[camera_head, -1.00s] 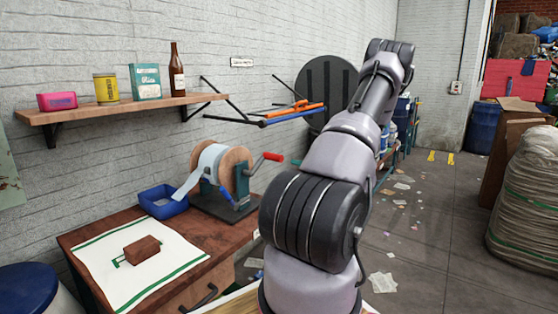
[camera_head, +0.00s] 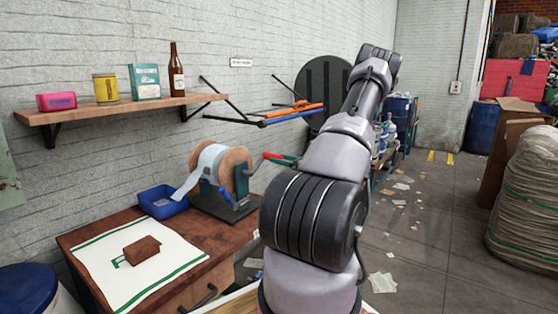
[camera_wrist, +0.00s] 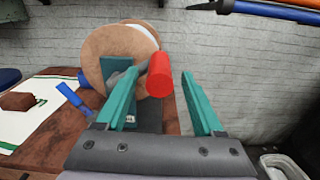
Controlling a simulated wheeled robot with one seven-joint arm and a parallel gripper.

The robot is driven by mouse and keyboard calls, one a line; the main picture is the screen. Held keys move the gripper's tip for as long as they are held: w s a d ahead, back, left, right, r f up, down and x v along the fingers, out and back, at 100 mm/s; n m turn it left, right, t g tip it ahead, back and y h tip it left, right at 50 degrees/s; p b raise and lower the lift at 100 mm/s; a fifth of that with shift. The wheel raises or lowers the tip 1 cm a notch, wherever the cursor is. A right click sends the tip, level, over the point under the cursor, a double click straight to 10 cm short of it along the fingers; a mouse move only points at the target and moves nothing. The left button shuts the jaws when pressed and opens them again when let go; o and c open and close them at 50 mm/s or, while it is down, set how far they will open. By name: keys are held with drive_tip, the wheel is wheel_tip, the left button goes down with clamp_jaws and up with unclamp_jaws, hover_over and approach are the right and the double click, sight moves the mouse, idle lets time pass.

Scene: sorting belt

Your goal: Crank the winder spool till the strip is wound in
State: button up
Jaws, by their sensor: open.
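The winder spool (camera_head: 235,162) has wooden flanges and stands on a dark base on the cabinet top, with a pale strip (camera_head: 190,182) hanging from its left side. Its crank has a red handle (camera_head: 273,156), which also shows in the wrist view (camera_wrist: 159,76). A blue lever (camera_head: 226,197) sits low on the stand. In the wrist view my gripper (camera_wrist: 160,92) is open, its teal fingers apart. The red handle shows between the fingers, closer to the left one; I cannot tell whether it touches. In the head view my arm hides most of the gripper.
A blue tray (camera_head: 163,203) lies left of the winder. A brown block (camera_head: 141,251) rests on a white green-edged cloth (camera_head: 110,262). A wall shelf (camera_head: 120,107) holds several items. A rack with orange and blue tools (camera_head: 292,113) juts out above the winder.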

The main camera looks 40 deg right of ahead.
drive_tip(key=shift+w+a, duration=0.15)
drive_tip(key=shift+w, duration=0.3)
drive_tip(key=shift+c, duration=0.3)
clamp_jaws()
idle(0.9)
